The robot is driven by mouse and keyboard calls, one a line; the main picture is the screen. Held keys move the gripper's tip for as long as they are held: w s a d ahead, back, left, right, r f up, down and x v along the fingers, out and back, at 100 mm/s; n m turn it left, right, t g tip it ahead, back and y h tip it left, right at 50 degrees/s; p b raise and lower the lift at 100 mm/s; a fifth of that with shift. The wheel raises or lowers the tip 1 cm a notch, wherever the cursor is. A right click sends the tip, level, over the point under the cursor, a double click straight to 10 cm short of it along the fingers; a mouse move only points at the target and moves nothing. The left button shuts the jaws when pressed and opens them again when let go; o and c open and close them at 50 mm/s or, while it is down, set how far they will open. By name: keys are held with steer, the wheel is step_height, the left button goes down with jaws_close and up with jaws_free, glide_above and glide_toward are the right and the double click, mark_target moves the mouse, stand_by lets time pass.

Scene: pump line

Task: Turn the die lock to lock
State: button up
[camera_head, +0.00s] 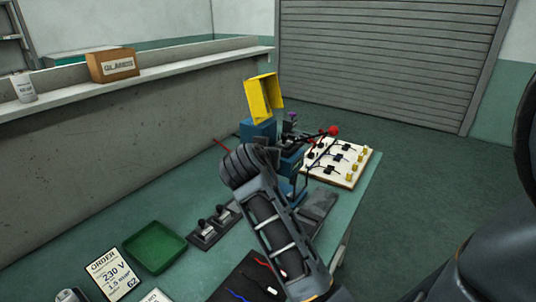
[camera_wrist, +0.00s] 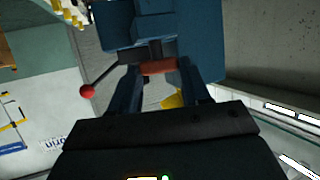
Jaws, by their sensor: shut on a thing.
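In the wrist view, my gripper (camera_wrist: 158,70) is shut on a short red-brown bar, which looks like the die lock (camera_wrist: 160,67), on the front of the blue press (camera_wrist: 150,24). The bar lies roughly level across the picture between the two dark fingers. A black lever with a red ball (camera_wrist: 87,91) points out to the left of the fingers. In the head view, the blue press (camera_head: 258,131) stands on the bench under a raised yellow guard (camera_head: 263,98). My forearm hides the die lock and my fingertips there.
A white board with black and yellow fittings (camera_head: 350,158) lies right of the press, close to the red-ball lever (camera_head: 333,131). A green tray (camera_head: 154,247), an order card (camera_head: 112,275) and a dark mat with wires (camera_head: 235,283) are on the near bench. A wall ledge runs behind.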

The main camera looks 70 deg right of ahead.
steer(key=shift+w+m+g+b, duration=0.2)
steer(key=shift+m+g+b, duration=0.35)
steer(key=shift+m+g, duration=0.6)
steer(key=shift+w+m+g+b, duration=0.2)
steer(key=shift+m+g+b, duration=0.35)
steer(key=shift+m+g, duration=0.55)
steer(key=shift+g, duration=0.25)
steer(key=o, duration=0.8)
steer(key=shift+a, duration=0.1)
steer(key=b+v, duration=0.1)
steer(key=v, duration=0.6)
steer(key=shift+w+a+r, duration=0.15)
steer(key=shift+a+r, duration=0.05)
